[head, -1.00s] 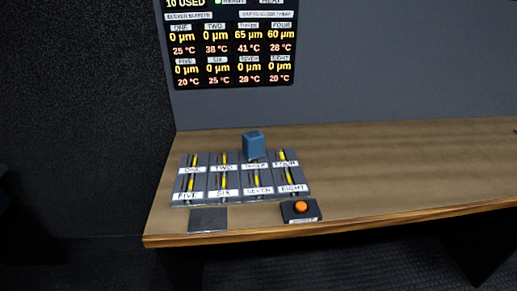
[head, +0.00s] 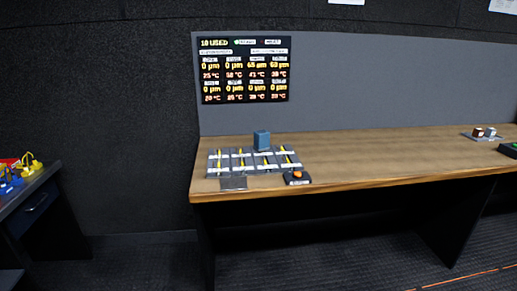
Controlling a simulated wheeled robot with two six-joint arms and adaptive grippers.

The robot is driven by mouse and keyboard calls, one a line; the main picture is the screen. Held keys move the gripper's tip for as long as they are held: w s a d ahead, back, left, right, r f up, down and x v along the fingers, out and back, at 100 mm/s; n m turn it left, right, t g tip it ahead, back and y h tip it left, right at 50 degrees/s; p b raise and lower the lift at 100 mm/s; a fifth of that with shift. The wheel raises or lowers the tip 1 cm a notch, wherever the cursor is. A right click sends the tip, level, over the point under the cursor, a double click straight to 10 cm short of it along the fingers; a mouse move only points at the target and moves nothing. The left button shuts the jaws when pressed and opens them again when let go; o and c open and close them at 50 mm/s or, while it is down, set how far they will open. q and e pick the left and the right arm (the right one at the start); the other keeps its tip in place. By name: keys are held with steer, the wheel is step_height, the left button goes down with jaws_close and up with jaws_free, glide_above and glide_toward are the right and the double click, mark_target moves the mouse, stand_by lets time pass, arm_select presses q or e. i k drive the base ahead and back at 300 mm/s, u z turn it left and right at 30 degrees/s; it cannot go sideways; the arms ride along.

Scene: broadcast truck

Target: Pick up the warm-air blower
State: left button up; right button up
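I cannot tell for sure which thing is the warm-air blower. A blue box-like block (head: 262,140) stands at the back of a grey panel (head: 212,170) with two rows of labelled slots and yellow marks. On a dark side table (head: 40,184) at the left edge lie yellow (head: 30,163), blue (head: 8,186) and red (head: 8,162) items, too small and cut off to name. Neither of my grippers is in view.
The panel sits at the left end of a long wooden desk (head: 370,158). A dark pad (head: 233,183) and an orange button box (head: 298,178) lie at its front. A display (head: 243,70) hangs behind. The desk's middle is clear.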

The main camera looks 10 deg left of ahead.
mark_target(262, 137)
steer(key=z, duration=0.55)
steer(key=i, duration=0.6)
steer(key=z, duration=0.65)
steer(key=i, duration=0.75)
steer(key=u, duration=0.3)
